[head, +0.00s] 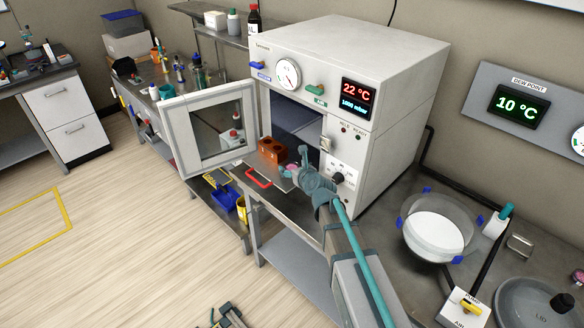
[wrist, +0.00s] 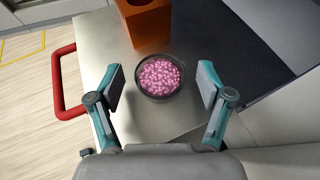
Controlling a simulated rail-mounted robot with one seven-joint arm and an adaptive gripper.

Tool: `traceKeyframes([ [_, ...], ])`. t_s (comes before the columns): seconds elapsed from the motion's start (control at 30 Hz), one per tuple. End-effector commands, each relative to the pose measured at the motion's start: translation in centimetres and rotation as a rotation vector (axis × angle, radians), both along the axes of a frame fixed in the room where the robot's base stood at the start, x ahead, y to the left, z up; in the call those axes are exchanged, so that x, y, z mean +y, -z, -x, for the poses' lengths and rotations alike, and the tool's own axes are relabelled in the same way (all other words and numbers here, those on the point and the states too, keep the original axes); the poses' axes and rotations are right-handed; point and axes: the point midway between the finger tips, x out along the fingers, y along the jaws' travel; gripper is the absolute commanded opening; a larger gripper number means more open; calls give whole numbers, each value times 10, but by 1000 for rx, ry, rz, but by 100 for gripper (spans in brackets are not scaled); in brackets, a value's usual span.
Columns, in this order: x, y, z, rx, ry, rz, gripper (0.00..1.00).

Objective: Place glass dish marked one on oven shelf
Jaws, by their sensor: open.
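The oven (head: 348,75) is a white box with its windowed door (head: 212,128) swung open to the left. A metal shelf with a red handle (head: 259,178) sticks out of its dark opening, and its bare surface (wrist: 95,45) fills much of the wrist view. A small round dish full of pink beads (wrist: 159,77) sits on the shelf; I cannot make out a mark on it. In the head view the dish (head: 290,169) is partly hidden by my gripper (head: 297,160). In the wrist view my gripper (wrist: 162,88) is open, its fingers apart on both sides of the dish.
An orange-brown block with holes (head: 271,149) stands on the shelf just beyond the dish. The red handle (wrist: 60,85) borders the shelf's left side. A round white vessel (head: 434,235) with blue clips stands on the bench at right.

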Motion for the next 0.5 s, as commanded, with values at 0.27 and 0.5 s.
traceKeyframes([
  [0.27, -24, -20, 50, -1, 1, 0, 79],
  [0.5, -38, -35, 78, -1, 0, 0, 79],
])
